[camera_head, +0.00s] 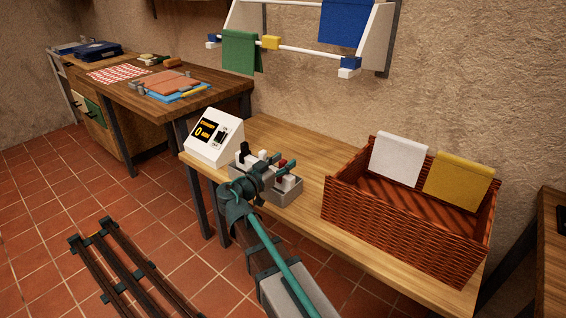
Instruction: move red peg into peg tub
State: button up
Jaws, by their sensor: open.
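My gripper (279,160) is open above the wooden bench, over the grey tub (293,198). A small red piece (283,163), which looks like the red peg, shows close to the fingertips; I cannot tell if it lies between them or behind them. The grey tub, which looks like the peg tub, stands on the bench near its front left, with white pieces (289,180) in or beside it. My wrist and arm hide part of the tub and its left side.
A white display box (214,136) stands left of the tub. A wicker basket (400,230) with white and yellow cloths is at the right. Above hangs a rail with green (240,52) and blue (345,20) cloths and a yellow peg (270,42). Bench between tub and basket is clear.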

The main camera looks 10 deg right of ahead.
jog(key=v, duration=1.1)
jog(key=shift+s+a, duration=0.25)
jog(key=shift+a, duration=0.1)
